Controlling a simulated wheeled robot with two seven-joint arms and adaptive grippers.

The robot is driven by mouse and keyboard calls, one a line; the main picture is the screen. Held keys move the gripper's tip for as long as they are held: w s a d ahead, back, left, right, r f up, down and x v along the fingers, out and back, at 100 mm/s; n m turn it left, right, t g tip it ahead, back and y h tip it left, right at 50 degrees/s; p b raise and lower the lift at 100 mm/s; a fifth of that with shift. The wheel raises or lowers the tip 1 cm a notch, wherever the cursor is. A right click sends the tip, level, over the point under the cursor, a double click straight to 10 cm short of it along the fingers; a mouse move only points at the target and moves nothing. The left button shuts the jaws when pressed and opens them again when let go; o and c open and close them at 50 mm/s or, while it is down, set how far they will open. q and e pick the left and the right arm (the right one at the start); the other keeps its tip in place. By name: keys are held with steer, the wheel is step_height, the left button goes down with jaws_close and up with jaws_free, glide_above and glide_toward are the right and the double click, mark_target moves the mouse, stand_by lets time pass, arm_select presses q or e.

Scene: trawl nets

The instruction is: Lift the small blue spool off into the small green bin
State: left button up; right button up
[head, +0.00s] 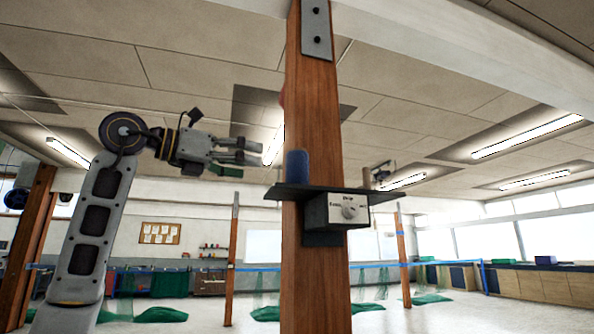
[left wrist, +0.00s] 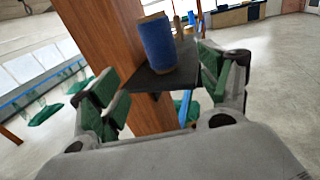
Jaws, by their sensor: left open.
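The small blue spool (head: 297,165) stands upright on the left end of a dark shelf (head: 276,193) fixed to a wooden post. In the left wrist view the open gripper (left wrist: 155,88) shows green pads on both sides. I cannot make out the small green bin for certain. My right gripper is not in view.
The wooden post (head: 314,110) rises behind the shelf, close to the spool. A small tan object (head: 366,178) stands at the shelf's right end. Green nets (head: 158,315) lie on the floor far behind.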

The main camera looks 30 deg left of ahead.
mark_target(287, 171)
arm_select(q)
steer(key=p+x, duration=0.1)
steer(key=x, duration=0.7)
steer(key=shift+w+p, duration=0.2)
steer(key=shift+p, duration=0.1)
steer(key=shift+w+d, duration=0.15)
steer(key=shift+w, duration=0.25)
